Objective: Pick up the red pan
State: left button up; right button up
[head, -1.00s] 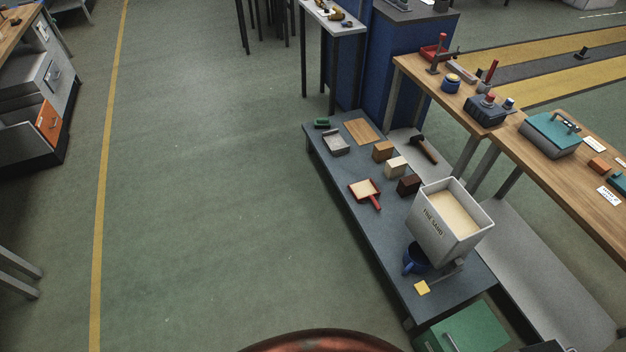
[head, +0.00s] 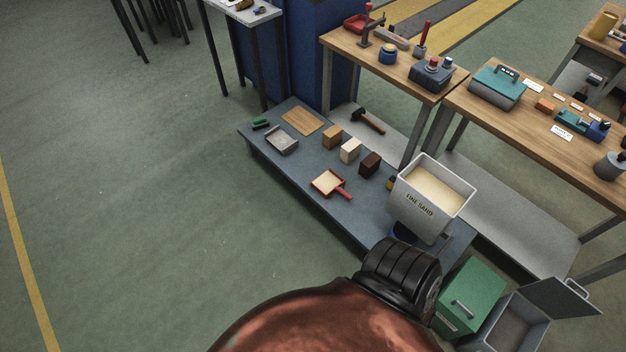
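The red pan (head: 342,193) lies on the low dark grey table (head: 300,172) in the middle of the head view. It is a small square pan with a short red handle pointing to the lower right. A pale, sand-coloured surface shows inside its red rim. Neither of my grippers is in view. A large copper-coloured, rounded shape with a black ribbed part fills the bottom of the view. It covers the near end of the low table.
A "FINE SAND" bin (head: 411,205) stands right of the pan. A dark brown block (head: 369,164), a cream block (head: 350,150), a wooden block (head: 332,137) and a grey tray (head: 282,140) lie behind it. A green cabinet (head: 474,289) stands at lower right. Floor on the left is clear.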

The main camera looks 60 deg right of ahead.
aim_at(330, 182)
jog(key=z, duration=0.3)
jog(key=i, duration=0.85)
jog(key=z, duration=1.1)
jog(key=i, duration=0.45)
jog(key=z, duration=0.35)
